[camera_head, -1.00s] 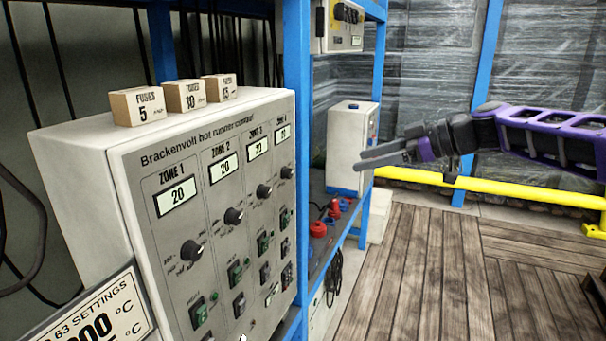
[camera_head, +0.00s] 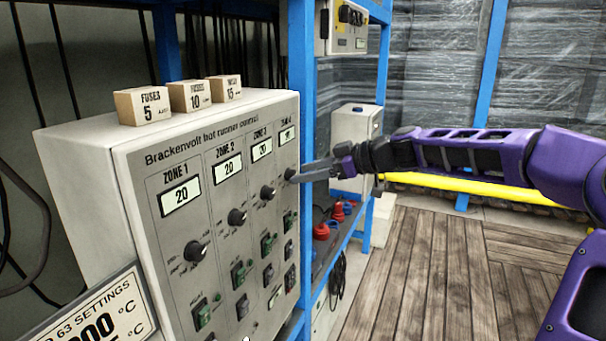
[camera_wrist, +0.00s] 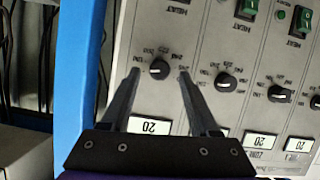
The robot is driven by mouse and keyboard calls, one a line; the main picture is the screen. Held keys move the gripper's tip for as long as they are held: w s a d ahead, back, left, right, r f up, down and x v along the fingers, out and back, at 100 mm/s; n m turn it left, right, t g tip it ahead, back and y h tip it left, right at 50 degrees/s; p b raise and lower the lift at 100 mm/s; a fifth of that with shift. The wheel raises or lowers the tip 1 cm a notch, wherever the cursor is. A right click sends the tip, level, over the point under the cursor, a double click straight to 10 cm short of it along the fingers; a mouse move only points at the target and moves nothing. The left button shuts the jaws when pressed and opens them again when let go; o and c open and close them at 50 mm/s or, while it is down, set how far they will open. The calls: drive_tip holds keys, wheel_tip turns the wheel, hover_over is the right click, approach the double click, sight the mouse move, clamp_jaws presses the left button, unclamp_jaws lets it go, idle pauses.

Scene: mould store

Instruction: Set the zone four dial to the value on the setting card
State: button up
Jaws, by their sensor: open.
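The grey hot runner controller (camera_head: 140,145) has a row of black dials under displays. The zone four dial (camera_head: 290,173) is the farthest one, nearest the blue post. In the upside-down wrist view, the zone four dial (camera_wrist: 159,69) shows between my fingertips, and its display (camera_wrist: 151,126) reads 20. My gripper (camera_head: 300,178) is open, with its fingertips at this dial; one finger shows on each side of it in the wrist view (camera_wrist: 160,73). I cannot tell whether they touch it. The setting card (camera_head: 95,312) is cut off at lower left; "63 SETTINGS" and "00 °C" are readable.
The zone three dial (camera_wrist: 226,82) is close beside my finger. Green switches (camera_head: 238,271) sit below the dials. Three fuse boxes (camera_head: 190,95) stand on top. A blue post (camera_head: 300,70) rises right beside zone four. Wooden floor (camera_head: 430,270) is clear at right.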

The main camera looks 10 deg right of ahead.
drive_tip(key=shift+w+a+f, duration=0.3)
drive_tip(key=shift+w+a, duration=0.1)
drive_tip(key=shift+a, duration=0.15)
clamp_jaws()
